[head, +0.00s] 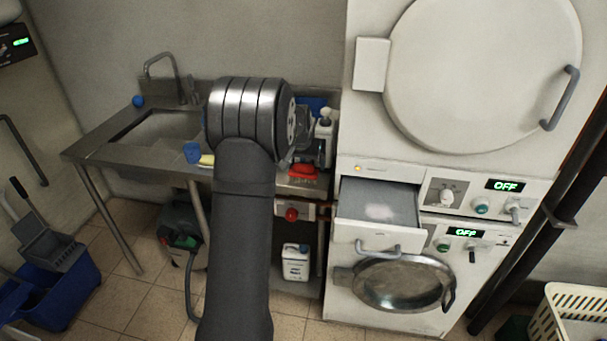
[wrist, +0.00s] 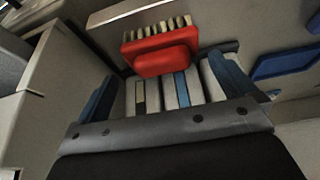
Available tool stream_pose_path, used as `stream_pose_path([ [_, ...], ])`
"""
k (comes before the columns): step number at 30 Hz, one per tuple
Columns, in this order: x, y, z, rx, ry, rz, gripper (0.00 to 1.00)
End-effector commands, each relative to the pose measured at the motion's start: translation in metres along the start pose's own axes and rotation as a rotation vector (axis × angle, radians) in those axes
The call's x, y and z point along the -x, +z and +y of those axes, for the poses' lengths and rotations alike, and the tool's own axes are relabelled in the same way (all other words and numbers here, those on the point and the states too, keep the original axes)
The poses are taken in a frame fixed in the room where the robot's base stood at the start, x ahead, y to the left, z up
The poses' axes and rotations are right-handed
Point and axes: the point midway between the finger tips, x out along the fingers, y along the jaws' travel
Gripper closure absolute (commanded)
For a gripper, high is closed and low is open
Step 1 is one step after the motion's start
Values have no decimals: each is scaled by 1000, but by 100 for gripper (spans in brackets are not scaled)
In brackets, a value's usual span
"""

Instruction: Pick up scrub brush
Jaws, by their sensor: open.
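The scrub brush is red with pale bristles. In the head view the scrub brush (head: 303,171) lies at the front right end of the steel sink counter, near the dryer. In the wrist view the brush (wrist: 162,60) is just ahead of my gripper (wrist: 168,78), its bristles toward the top of the picture. My gripper's two fingers are apart, one to each side of the brush's red body, with no grip on it. In the head view my wrist hides much of the gripper and part of the counter behind it.
A white pump bottle (head: 325,135) stands close behind the brush. A blue cup (head: 192,152) and a yellow sponge (head: 207,160) sit left of my arm on the counter (head: 110,153). The washer's open drawer (head: 378,205) juts out right of the brush.

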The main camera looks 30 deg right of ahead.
Motion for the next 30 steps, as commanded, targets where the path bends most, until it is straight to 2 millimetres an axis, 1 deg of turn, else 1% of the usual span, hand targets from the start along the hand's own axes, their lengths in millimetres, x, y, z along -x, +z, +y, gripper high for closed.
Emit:
stream_pose_path([
  [5, -15, 3, -2, 1, 0, -3, 0],
  [9, -37, 6, -3, 1, 0, -3, 0],
  [12, -48, 5, -4, 1, -1, 0, 0],
  [15, -52, 5, -4, 1, -1, 1, 0],
  [19, -51, 5, -4, 1, -1, 1, 0],
  [20, -51, 5, -4, 1, -1, 1, 2],
  [21, -51, 5, -4, 1, -1, 1, 10],
  [25, -51, 5, -4, 1, -1, 1, 35],
  [30, -51, 5, -4, 1, -1, 1, 36],
])
